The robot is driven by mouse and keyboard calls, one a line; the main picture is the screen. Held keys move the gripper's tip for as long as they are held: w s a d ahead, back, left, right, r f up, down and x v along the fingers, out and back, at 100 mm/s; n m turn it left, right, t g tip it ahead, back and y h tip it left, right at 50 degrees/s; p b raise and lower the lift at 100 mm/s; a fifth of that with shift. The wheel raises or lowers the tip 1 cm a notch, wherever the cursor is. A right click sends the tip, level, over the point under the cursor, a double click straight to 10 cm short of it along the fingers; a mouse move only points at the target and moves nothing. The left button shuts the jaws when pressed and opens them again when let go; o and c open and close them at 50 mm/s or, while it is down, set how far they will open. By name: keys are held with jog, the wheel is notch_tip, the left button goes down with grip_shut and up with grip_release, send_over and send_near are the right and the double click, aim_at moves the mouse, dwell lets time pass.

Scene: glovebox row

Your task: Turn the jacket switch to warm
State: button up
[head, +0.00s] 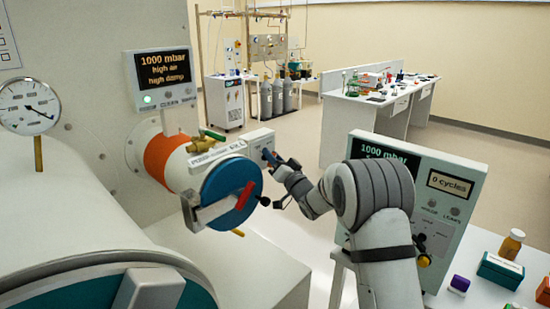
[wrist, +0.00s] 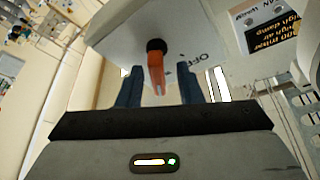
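The jacket switch is an orange lever (wrist: 155,72) on a dark round hub, on the face of a white box (wrist: 110,35). Part of a printed label, seemingly "OFF", shows beside the lever; the other position marks are not readable. In the wrist view my gripper (wrist: 158,75) is open, with one dark finger on each side of the lever and visible gaps between. In the head view the box (head: 259,136) stands behind the blue-capped cylinder, and my gripper (head: 272,158) is at its front; the lever is hidden there.
A blue round door (head: 222,204) with a red handle (head: 246,195) is close left of my arm. A display panel (head: 456,195) reading "0 cycles" stands behind my arm at right. Small bottles and boxes lie on the right table (head: 485,244). Open floor lies beyond.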

jog(key=b+v, duration=0.2)
jog(key=v, duration=0.5)
jog(key=shift+s+d+f, duration=0.2)
jog(key=shift+s, duration=0.05)
dwell(0.3)
jog(key=s+d+m+g+h, duration=0.3)
jog(key=s+d+g+h, duration=0.1)
jog(key=s+d+h, duration=1)
jog(key=s+d+f+g, duration=0.1)
jog(key=s+f+g, duration=0.1)
jog(key=s, duration=0.7)
jog(key=s+d+f+n+g, duration=0.1)
jog(key=s+g, duration=0.3)
jog(key=s, duration=0.5)
jog(key=s+d+f+g, duration=0.1)
jog(key=s+f+g, duration=0.2)
jog(key=s, duration=0.7)
jog(key=shift+d+f+n+g, duration=0.3)
jog(key=shift+d+f+g, duration=0.1)
jog(key=shift+f, duration=0.2)
